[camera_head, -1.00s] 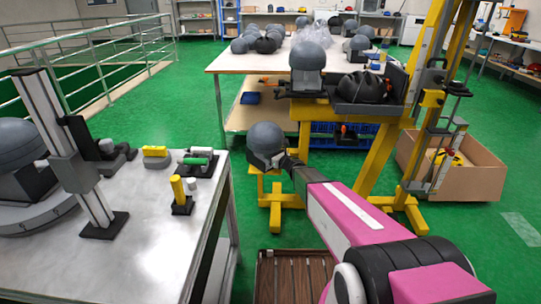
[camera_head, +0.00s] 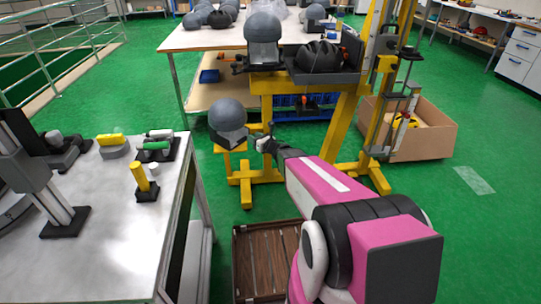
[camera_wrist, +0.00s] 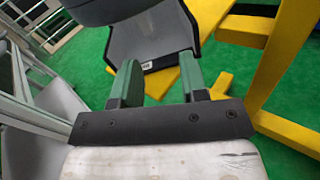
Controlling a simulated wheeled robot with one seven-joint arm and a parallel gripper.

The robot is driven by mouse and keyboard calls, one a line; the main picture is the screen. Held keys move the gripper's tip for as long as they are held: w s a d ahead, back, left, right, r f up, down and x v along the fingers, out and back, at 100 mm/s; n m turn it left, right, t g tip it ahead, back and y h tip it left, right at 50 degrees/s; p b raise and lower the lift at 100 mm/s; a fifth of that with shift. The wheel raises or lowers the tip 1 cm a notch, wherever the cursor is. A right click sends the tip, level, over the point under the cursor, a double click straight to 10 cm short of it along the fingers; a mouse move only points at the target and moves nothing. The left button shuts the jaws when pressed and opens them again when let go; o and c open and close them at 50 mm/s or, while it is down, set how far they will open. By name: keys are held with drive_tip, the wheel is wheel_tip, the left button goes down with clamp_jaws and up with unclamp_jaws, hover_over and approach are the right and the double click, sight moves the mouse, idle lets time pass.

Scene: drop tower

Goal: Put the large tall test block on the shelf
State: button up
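A grey dome-topped test block (camera_head: 228,117) with a dark base stands out over a small yellow stand (camera_head: 232,146), leaning slightly in the head view. I cannot tell how it rests on the stand. My gripper (camera_head: 261,142) is just right of its base. In the wrist view, the gripper's green fingers (camera_wrist: 158,62) are spread apart, with their tips overlapping the dark block base (camera_wrist: 152,38). A taller grey dome-topped block (camera_head: 263,38) stands on the yellow drop tower's platform. I cannot tell which shelf the task means.
A worktable (camera_head: 105,220) with small yellow, white and green parts is at left. The drop tower (camera_head: 342,125) holds a black helmet (camera_head: 319,57). Behind is a table (camera_head: 190,40) with a lower wooden shelf (camera_head: 215,98). A cardboard box (camera_head: 432,140) stands right. Green floor is free at far right.

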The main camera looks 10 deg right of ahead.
drive_tip(key=s+d+m+g+h, duration=0.25)
drive_tip(key=d+m+h, duration=0.4)
drive_tip(key=m, duration=0.65)
drive_tip(key=s+d+m+g+h, duration=0.1)
drive_tip(key=s+d+m+h, duration=0.2)
drive_tip(key=d+m+h, duration=0.7)
drive_tip(key=s+a+m+g+y, duration=0.2)
drive_tip(key=s+m+g, duration=0.3)
drive_tip(key=s+m, duration=0.4)
drive_tip(key=s+a+m+g+y, duration=0.3)
drive_tip(key=s+m+g+y, duration=0.1)
drive_tip(key=s+m, duration=0.5)
drive_tip(key=shift+s+m+g, duration=0.35)
drive_tip(key=shift+m+g, duration=0.15)
drive_tip(key=shift+g, duration=0.25)
drive_tip(key=shift+f, duration=0.1)
